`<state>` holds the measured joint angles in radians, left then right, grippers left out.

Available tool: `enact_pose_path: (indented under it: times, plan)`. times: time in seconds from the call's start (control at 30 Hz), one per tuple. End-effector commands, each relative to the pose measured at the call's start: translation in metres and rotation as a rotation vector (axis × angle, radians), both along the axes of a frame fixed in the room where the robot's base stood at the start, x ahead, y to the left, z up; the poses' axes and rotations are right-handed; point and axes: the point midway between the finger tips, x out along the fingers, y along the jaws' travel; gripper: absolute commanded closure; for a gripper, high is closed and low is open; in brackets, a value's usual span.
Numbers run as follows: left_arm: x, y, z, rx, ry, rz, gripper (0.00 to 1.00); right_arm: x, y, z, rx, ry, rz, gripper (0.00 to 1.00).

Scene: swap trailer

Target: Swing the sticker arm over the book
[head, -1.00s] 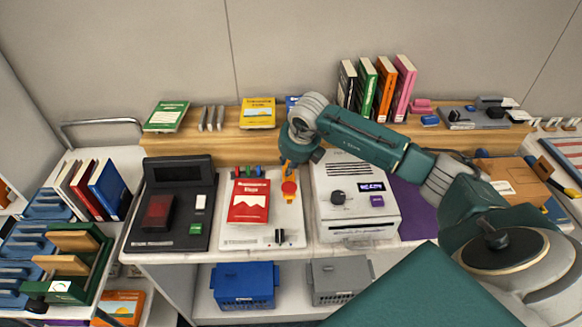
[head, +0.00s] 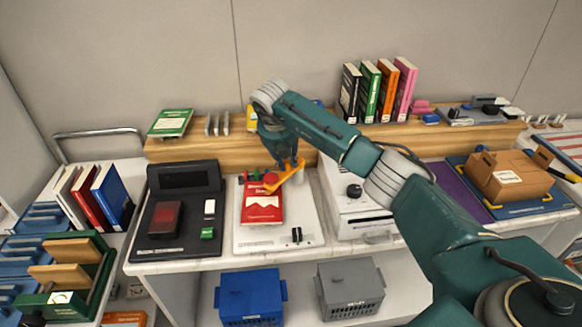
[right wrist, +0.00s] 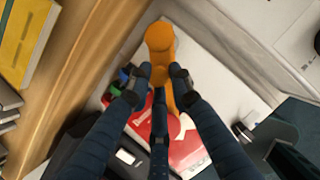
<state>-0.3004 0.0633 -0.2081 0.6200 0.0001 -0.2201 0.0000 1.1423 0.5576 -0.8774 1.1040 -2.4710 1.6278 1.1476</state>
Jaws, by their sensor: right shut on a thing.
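The red book (head: 262,208) lies flat on a white station board (head: 304,221), which has a small black knob at its lower right. The orange sticker arm (head: 287,177) slants down-left from its pivot side, and its red round end (head: 271,178) lies over the book's upper right part. My right gripper (head: 289,163) is shut on the sticker arm. My left gripper is not in view.
A black device (head: 178,221) stands left of the board and a white machine (head: 358,205) stands close on the right. A wooden shelf (head: 210,151) with books runs behind. Blue (head: 250,297) and grey (head: 350,288) crates sit below.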

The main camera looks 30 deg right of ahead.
Motion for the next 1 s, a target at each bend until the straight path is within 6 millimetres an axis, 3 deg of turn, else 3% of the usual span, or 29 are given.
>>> enact_pose_path:
  times: [0.3,0.87,0.9,1.0]
  plan:
    - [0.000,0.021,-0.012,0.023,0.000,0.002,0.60,0.009,0.003,0.000,-0.002,-0.003,-0.126,1.00]
    - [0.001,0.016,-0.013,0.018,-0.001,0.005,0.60,0.011,0.004,0.002,0.000,-0.006,-0.154,1.00]
    - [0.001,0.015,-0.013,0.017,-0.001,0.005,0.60,0.011,0.004,0.002,0.000,-0.006,-0.154,0.76]
    - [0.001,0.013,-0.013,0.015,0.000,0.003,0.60,0.011,0.004,0.002,-0.001,-0.005,-0.154,0.61]
